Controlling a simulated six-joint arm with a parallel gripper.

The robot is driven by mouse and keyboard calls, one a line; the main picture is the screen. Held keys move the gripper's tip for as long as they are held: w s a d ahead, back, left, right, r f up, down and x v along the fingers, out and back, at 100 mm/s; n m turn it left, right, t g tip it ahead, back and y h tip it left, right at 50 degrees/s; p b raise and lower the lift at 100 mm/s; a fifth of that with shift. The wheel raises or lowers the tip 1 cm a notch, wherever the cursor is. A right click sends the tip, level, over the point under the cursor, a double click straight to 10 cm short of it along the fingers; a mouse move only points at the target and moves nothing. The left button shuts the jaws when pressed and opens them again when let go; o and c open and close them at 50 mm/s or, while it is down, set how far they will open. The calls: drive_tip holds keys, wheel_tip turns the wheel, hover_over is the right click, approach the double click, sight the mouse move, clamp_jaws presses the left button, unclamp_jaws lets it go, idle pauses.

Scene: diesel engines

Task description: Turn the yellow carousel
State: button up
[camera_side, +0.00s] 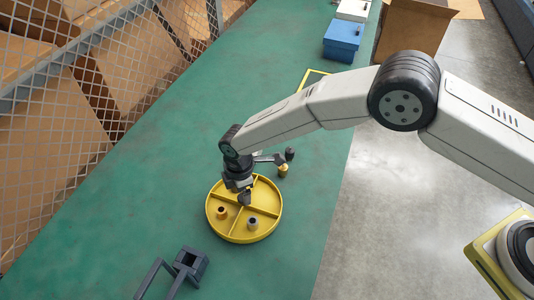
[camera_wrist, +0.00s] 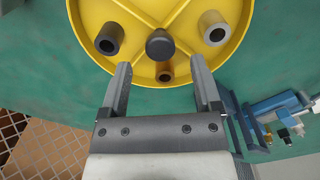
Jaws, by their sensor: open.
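The yellow carousel (camera_side: 268,230) is a round, shallow tray on the green table, split by crossing dividers. A copper-coloured bush (camera_side: 222,213) and a grey bush (camera_side: 252,223) stand in it. In the wrist view the carousel (camera_wrist: 84,14) fills the top, with a dark round knob (camera_wrist: 160,46) near where the dividers cross. My gripper (camera_side: 243,197) is over the carousel, pointing down. In the wrist view my gripper (camera_wrist: 160,66) has its fingers apart, with a small copper-coloured part (camera_wrist: 165,73) visible between them. Whether the fingers touch the carousel is unclear.
A dark grey fixture (camera_side: 190,264) stands in front of the carousel. A brass-coloured piece (camera_side: 283,170) is just behind it to the right. A blue box (camera_side: 342,40) is at the back. A wire mesh fence (camera_side: 60,120) runs along the left. Much of the green table is clear.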

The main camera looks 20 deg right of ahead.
drive_tip(key=shift+r, duration=2.35)
drive_tip(key=shift+d, duration=0.1)
drive_tip(key=shift+w+d+r, duration=0.1)
drive_tip(key=shift+d+r, duration=0.1)
drive_tip(key=shift+d, duration=0.05)
drive_tip(key=s+d+r+m+t, duration=0.1)
drive_tip(key=d+r+m, duration=0.45)
drive_tip(key=d, duration=0.45)
drive_tip(key=s+d+r+m, duration=0.1)
drive_tip(key=d+r+m, duration=0.4)
drive_tip(key=d, duration=0.5)
drive_tip(key=s+d+r+m+t, duration=0.1)
drive_tip(key=s+d+r+m, duration=0.3)
drive_tip(key=s+d, duration=1)
drive_tip(key=s+m, duration=0.1)
drive_tip(key=m, duration=0.2)
drive_tip(key=shift+m+t, duration=0.3)
drive_tip(key=shift+m, duration=0.05)
